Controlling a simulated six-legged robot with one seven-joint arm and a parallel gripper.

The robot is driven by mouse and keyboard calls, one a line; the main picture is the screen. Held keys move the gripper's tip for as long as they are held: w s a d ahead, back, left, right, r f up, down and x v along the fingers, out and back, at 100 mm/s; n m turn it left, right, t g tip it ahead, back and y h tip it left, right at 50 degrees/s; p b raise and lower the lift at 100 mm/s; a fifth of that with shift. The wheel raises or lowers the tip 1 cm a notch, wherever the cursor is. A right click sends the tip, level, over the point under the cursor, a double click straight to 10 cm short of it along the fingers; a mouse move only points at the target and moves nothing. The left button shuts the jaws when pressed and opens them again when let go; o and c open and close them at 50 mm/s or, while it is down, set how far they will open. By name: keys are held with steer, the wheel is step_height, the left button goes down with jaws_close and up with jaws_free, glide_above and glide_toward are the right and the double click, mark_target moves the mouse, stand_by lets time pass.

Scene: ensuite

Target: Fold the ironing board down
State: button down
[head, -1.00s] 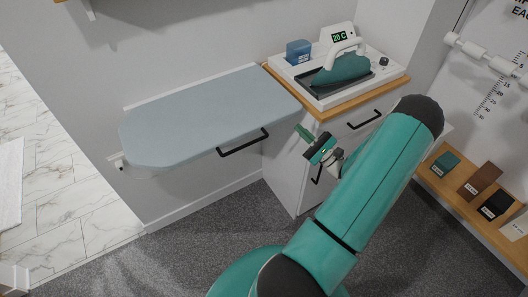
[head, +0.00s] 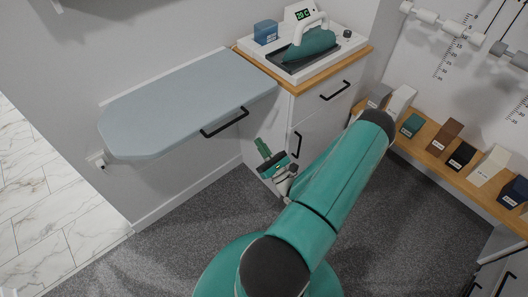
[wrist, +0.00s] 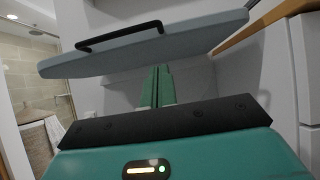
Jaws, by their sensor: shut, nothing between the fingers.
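The ironing board (head: 180,102) is a pale blue-grey flap that stands out level from the wall. A black bar handle (head: 225,122) is on its front edge. In the wrist view the board (wrist: 190,38) spans the upper part, seen from low down, with its handle (wrist: 120,36) at left. My gripper (head: 262,150) is lower than the board, to the right of the handle and apart from it. In the wrist view its green fingers (wrist: 156,88) are together and empty, pointing toward the space beneath the board. The board's hinge side is partly hidden there.
A white cabinet (head: 312,112) with a wooden top, black handles and an iron (head: 308,42) on a tray stands right of the board. A low wooden shelf (head: 432,148) with several small boxes is further right. Grey carpet (head: 185,240) is open below the board.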

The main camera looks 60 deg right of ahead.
steer(key=w+d+r, duration=0.1)
steer(key=w+r, duration=0.3)
steer(key=r, duration=0.2)
steer(key=shift+w+d+r, duration=0.25)
steer(key=shift+w+r, duration=0.1)
steer(key=shift+d+r, duration=0.1)
